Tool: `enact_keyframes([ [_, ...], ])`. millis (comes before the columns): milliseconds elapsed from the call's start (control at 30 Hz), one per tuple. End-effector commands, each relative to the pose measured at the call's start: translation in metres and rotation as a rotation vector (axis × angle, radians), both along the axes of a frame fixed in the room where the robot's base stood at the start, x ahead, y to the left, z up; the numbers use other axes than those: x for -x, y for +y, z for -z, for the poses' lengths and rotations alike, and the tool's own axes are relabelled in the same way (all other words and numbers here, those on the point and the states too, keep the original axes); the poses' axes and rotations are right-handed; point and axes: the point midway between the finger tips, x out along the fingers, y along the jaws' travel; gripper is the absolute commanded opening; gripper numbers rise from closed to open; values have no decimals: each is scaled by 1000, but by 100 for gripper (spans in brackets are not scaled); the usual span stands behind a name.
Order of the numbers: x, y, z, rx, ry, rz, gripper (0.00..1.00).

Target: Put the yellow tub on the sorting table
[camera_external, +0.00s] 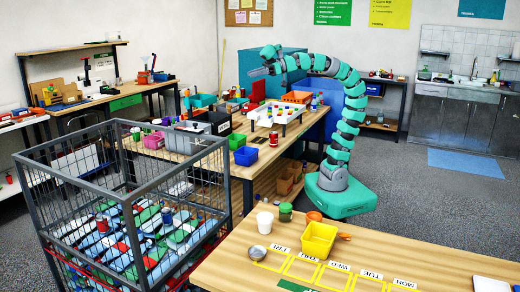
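The yellow tub (318,240) stands on the near wooden table (225,270), at the back edge of a row of day-labelled, yellow-outlined spaces. My gripper (257,72) is at the end of my raised, arched teal arm, high above the middle wooden table (318,133) and far from the tub. No object is visible in it, but its fingers are too small to tell whether they are open or shut. No table is marked as the sorting table, so I cannot tell which one it is.
A white cup (264,223), a green jar (285,212), an orange cup (314,216) and a metal bowl (257,252) stand near the tub. A tall wire cage (40,205) is at left.

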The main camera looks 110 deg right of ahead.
Motion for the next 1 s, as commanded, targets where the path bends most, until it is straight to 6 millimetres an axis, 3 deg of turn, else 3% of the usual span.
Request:
enact_keyframes([
  [333,-1,2,1,0,3,-4,28],
  [467,-16,20,12,-2,42,-39,28],
  [567,-38,54,33,1,113,-97,28],
  [767,-75,151,96,23,301,-249,28],
  [1000,-77,280,177,89,520,-432,28],
])
